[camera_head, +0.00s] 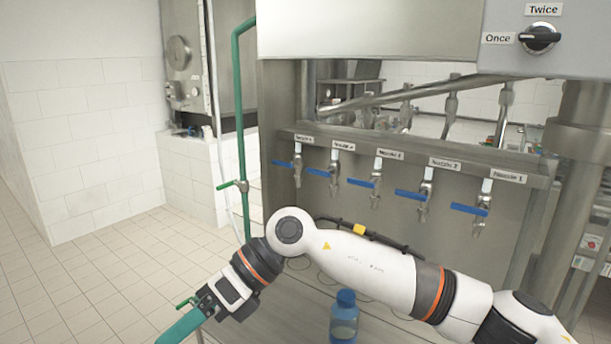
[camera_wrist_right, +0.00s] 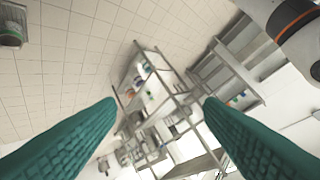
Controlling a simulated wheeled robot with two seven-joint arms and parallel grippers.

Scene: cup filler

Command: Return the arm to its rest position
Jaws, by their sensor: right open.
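My right arm (camera_head: 385,270) comes in from the lower right of the head view and reaches across to the left, in front of the filler. My right gripper (camera_head: 183,325) is at the lower left of that view, over the tiled floor side, partly cut off by the bottom edge. In the right wrist view, its two green fingers (camera_wrist_right: 160,105) are wide apart with nothing between them. My left gripper is not in view.
A bottle with a blue cap (camera_head: 344,318) stands on the metal counter just below my right arm. Behind it is a row of nozzles with blue levers (camera_head: 376,182). A green pipe (camera_head: 241,110) rises at the left. A shelf rack (camera_wrist_right: 160,100) shows in the right wrist view.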

